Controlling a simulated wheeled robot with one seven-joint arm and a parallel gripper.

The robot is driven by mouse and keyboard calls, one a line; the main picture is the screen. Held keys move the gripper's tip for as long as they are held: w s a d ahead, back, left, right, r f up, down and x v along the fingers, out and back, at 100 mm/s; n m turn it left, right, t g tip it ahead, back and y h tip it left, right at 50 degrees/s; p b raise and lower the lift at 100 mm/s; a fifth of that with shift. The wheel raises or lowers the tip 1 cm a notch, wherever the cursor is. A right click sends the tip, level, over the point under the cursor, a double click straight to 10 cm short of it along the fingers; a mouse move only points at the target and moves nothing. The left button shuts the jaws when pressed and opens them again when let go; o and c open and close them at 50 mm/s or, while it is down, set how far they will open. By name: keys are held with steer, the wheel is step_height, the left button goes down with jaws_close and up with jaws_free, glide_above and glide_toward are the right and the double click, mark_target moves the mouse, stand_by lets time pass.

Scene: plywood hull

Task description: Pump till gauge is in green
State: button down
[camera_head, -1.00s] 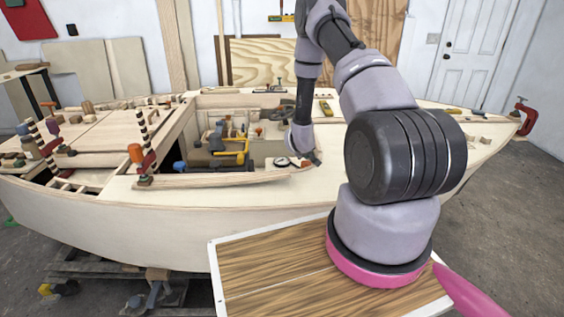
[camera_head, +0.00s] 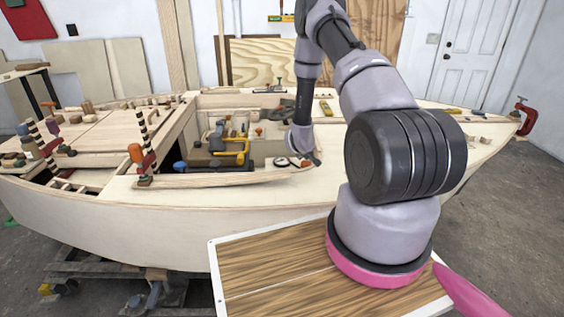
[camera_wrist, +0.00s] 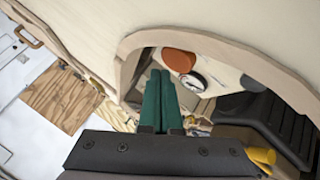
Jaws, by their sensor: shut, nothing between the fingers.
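A round gauge (camera_wrist: 193,81) with a white face and dark rim is partly visible in the wrist view, just right of my fingertips. Its needle and any green zone are too small to read. A round orange-brown knob (camera_wrist: 179,61) sits beside it. My gripper (camera_wrist: 160,75) has two green fingers pressed together with nothing between them, pointing into the hull opening. In the head view a small white-faced round item (camera_head: 281,161), seemingly the gauge, lies left of my gripper (camera_head: 315,160). I cannot make out a pump for certain.
A black ribbed object (camera_wrist: 270,118) and a yellow piece (camera_wrist: 263,155) lie right of my fingers. A curved wooden rim (camera_wrist: 128,50) borders the opening. In the head view, yellow and blue tools (camera_head: 232,150) crowd the cockpit, and clamps (camera_head: 136,155) stand at left.

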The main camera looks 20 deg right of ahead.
steer(key=shift+f, duration=0.4)
